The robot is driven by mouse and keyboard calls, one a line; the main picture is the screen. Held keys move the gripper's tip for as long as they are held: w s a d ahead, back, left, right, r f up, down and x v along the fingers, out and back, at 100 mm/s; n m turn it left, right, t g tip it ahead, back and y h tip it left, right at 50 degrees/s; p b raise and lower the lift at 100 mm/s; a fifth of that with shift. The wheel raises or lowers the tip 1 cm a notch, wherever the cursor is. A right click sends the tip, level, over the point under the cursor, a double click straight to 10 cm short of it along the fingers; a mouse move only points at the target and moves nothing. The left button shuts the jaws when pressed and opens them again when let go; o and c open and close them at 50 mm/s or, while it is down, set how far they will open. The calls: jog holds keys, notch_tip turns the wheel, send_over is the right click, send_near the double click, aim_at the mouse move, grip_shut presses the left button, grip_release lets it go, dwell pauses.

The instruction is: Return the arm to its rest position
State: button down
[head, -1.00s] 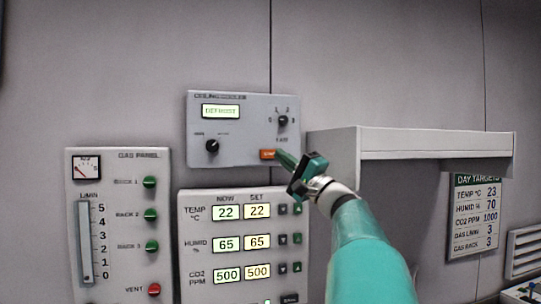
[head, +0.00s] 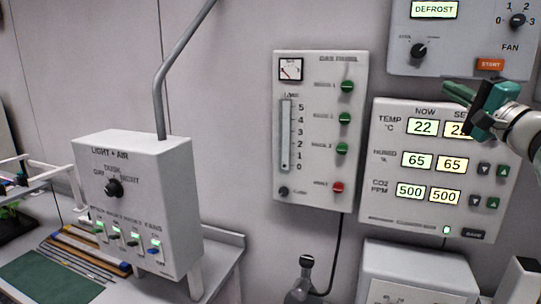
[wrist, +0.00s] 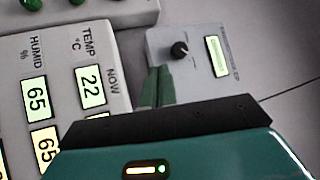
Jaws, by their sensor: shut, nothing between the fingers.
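My gripper (head: 461,97) is at the right of the head view, in front of the climate panel (head: 385,150) and just below the orange START button (head: 490,64). Its green fingers are together with nothing between them, and they point left. In the wrist view the closed fingers (wrist: 157,87) show above the dark gripper body, between the climate panel and the cooler panel (wrist: 195,38). I cannot tell from the views how far the fingertips are from the panels. The cooler display (head: 435,9) reads DEFROST.
The gas panel (head: 320,190) hangs left of the climate panel. A white box (head: 415,268) sits below the climate panel.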

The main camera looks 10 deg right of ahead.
jog(key=s+a+f+n+g+y, duration=0.1)
jog(key=a+f+n+g, duration=0.3)
jog(key=a+f, duration=0.65)
jog(key=s+a+f+n+g+y, duration=0.1)
jog(key=a+f+g, duration=0.5)
jog(key=a, duration=0.7)
jog(key=s+a+f+n+g+h, duration=0.2)
jog(key=s+a+f+n+h, duration=0.1)
jog(key=s+f, duration=0.6)
jog(key=s+a+f+n+g+h, duration=0.3)
jog(key=s+f+n, duration=0.2)
jog(key=s+f, duration=0.4)
notch_tip(320, 180, down, 4)
jog(key=shift+a+r+h, duration=0.1)
jog(key=shift+a+h, duration=0.15)
jog(key=shift+h, duration=0.15)
dwell(0.4)
